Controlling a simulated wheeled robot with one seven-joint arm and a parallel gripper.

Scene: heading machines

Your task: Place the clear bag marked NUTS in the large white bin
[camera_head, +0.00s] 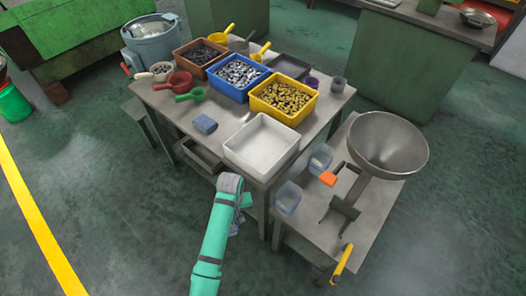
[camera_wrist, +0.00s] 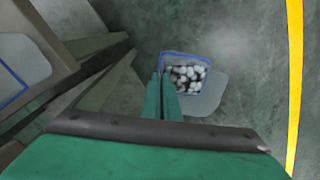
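The large white bin (camera_head: 284,137) is empty and stands at the near corner of the table. My gripper (camera_head: 243,203) is in front of and below it, off the table's near edge. In the wrist view my gripper's green fingers (camera_wrist: 162,92) are close together at the edge of a clear bag (camera_wrist: 190,76) with a blue border and pale lumps inside. They appear shut on it, and the bag hangs over the floor. In the head view a bit of the bag (camera_head: 234,229) shows below my gripper. Its label cannot be read.
Brown (camera_head: 201,55), blue (camera_head: 238,76) and yellow (camera_head: 283,97) bins of parts stand behind the white bin. Two clear, blue-tinted items (camera_head: 320,158) (camera_head: 287,198) lie on the low bench at right, beside a large metal funnel (camera_head: 388,148). Open floor lies left.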

